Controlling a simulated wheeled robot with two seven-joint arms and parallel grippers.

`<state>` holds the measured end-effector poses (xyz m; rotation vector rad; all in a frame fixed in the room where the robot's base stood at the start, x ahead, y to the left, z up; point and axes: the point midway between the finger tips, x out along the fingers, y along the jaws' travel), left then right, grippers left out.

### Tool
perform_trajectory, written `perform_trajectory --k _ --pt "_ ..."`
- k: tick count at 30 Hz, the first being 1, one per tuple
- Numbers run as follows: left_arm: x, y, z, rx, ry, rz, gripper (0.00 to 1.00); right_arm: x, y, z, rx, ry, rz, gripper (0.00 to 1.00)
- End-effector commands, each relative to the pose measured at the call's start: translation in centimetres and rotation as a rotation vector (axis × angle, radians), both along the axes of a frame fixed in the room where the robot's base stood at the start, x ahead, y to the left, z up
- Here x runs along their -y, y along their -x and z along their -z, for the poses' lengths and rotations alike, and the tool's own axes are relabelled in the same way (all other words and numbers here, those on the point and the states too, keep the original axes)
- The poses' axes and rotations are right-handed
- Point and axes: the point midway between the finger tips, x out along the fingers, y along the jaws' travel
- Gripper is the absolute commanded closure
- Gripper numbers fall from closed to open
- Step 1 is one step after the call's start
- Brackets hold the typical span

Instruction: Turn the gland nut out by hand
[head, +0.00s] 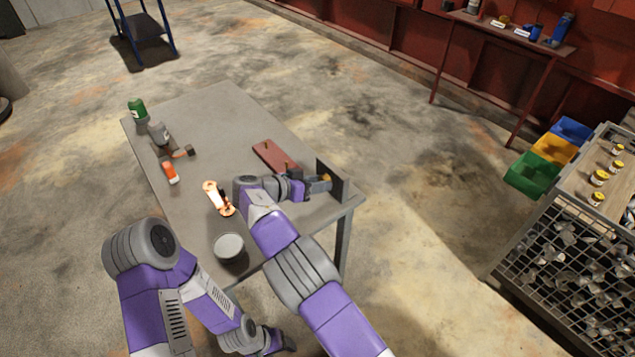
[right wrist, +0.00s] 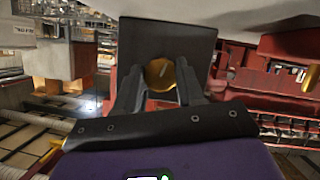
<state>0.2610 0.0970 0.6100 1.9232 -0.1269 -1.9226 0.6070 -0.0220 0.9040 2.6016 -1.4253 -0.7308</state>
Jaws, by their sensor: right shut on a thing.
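The gland nut (right wrist: 160,74) is a round brass piece on the face of a dark upright plate (right wrist: 168,38). In the head view the plate (head: 341,184) stands at the right edge of the grey table (head: 222,118), and a little of the nut's yellow shows there. My right gripper (right wrist: 160,88) is shut on the nut, one dark finger on each side of it. It also shows against the plate in the head view (head: 318,184). My left gripper (head: 280,343) hangs low beside the near end of the table; its fingers are too small to read.
A reddish-brown block (head: 272,156) lies left of the plate. A wire-sided cart (head: 572,262) stands at right, with clear floor between.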

Motion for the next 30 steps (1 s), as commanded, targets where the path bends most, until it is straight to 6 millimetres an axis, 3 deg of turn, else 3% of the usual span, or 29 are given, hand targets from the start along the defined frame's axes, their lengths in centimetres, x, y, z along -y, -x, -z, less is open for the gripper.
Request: perform_trajectory --k 7,8,13,23,30 --pt "0.0 0.0 0.0 0.0 0.0 0.0 0.34 0.2 -0.1 -0.1 0.002 0.003 0.001 0.92" --pt "0.0 0.0 0.0 0.0 0.0 0.0 0.34 0.2 -0.1 -0.1 0.002 0.003 0.001 0.6" --pt "0.0 0.0 0.0 0.0 0.0 0.0 0.34 0.1 -0.1 -0.1 0.002 0.002 0.001 0.36" --pt "0.0 0.0 -0.1 0.0 0.0 0.0 0.34 -0.3 0.1 -0.2 0.002 0.001 -0.001 0.36" --pt "0.0 0.0 -0.9 0.0 0.0 0.0 0.34 -3.3 1.7 -1.7 0.004 0.001 -0.003 0.36"
